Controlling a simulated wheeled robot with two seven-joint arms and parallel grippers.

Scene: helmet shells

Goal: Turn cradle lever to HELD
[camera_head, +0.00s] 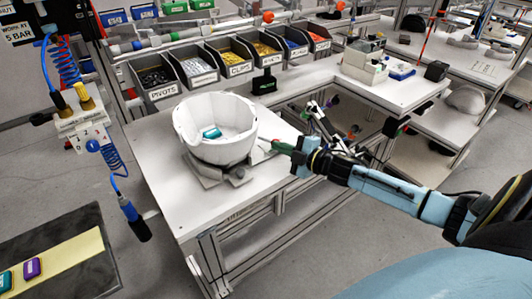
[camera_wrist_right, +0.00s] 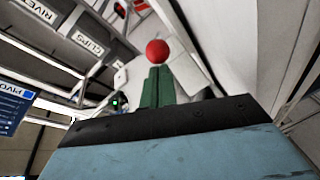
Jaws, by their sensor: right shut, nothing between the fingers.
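A white helmet shell (camera_head: 190,122) sits open side up in a grey cradle (camera_head: 208,174) on the near white bench. A teal block (camera_head: 211,132) lies inside the shell. My right gripper (camera_head: 276,146) is at the right side of the cradle, its green fingers pointing left toward it. In the right wrist view the green fingers (camera_wrist_right: 157,84) are shut with nothing between them. A red ball knob (camera_wrist_right: 157,51) shows just beyond their tips; I cannot tell whether they touch. The lever's position and any HELD mark are not readable. My left gripper is out of view.
A row of labelled parts bins (camera_head: 231,58) stands behind the bench. A blue air hose with a tool (camera_head: 133,220) hangs at the left. A dark mat (camera_head: 75,245) lies at lower left. The bench top (camera_head: 180,210) in front of the cradle is clear.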

